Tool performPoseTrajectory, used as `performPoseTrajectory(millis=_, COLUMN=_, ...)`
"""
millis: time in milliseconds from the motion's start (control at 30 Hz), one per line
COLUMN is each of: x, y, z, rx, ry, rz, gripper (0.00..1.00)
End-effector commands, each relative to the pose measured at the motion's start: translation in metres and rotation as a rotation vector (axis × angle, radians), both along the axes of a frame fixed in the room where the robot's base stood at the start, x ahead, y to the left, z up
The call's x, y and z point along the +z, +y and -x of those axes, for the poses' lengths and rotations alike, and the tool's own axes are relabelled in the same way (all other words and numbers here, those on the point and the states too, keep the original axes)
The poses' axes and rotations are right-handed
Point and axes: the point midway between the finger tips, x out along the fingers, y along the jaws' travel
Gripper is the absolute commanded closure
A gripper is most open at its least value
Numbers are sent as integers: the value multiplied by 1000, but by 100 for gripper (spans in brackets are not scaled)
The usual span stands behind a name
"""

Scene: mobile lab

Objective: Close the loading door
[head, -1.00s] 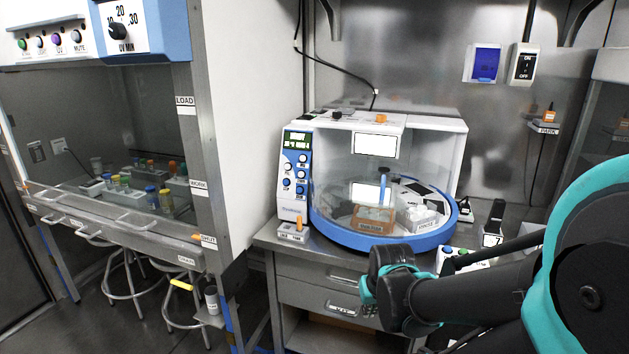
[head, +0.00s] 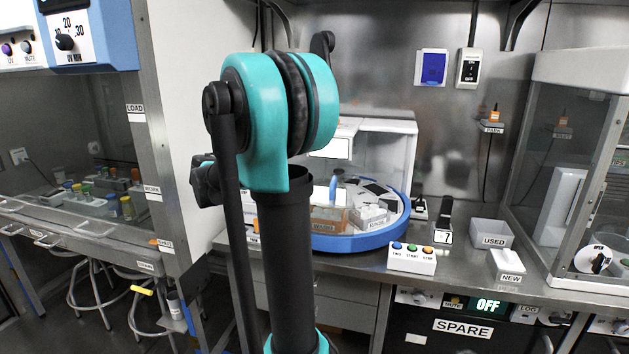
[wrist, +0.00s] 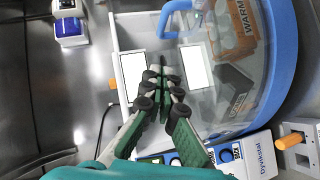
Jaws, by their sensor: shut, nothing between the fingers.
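The white bench machine (head: 388,130) has a round blue-rimmed base (head: 365,242) and a clear curved front, partly behind my arm. A blue handle (head: 333,188) stands upright at the clear panel; it also shows in the wrist view (wrist: 174,16). I cannot tell how far the clear loading door stands open. My gripper (wrist: 160,72) is shut and empty, with green fingers and dark joints. In the wrist view it appears over the machine's white housing (wrist: 131,80), with the handle beyond its tips and apart from them. The head view does not show the fingertips clearly.
Inside the machine sit a brown box (head: 328,218) and a white rack (head: 369,214). A button box (head: 411,258), a USED bin (head: 491,234) and a NEW box (head: 507,265) stand right of it. A glass-sided cabinet (head: 575,180) bounds the right, a hood the left.

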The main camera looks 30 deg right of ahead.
Motion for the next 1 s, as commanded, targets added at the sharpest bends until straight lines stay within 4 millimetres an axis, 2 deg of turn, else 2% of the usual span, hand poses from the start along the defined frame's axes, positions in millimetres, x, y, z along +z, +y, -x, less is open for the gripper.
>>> performPoseTrajectory(millis=167, x=-2, y=-18, z=-1, rx=-6, ry=-1, rz=11, gripper=100)
performPoseTrajectory(millis=600, x=-24, y=-99, z=-6, rx=-6, ry=-1, rz=8, gripper=100)
performPoseTrajectory(millis=800, x=-34, y=-116, z=12, rx=-4, ry=0, rz=8, gripper=100)
performPoseTrajectory(millis=1000, x=-38, y=-123, z=19, rx=-2, ry=0, rz=9, gripper=100)
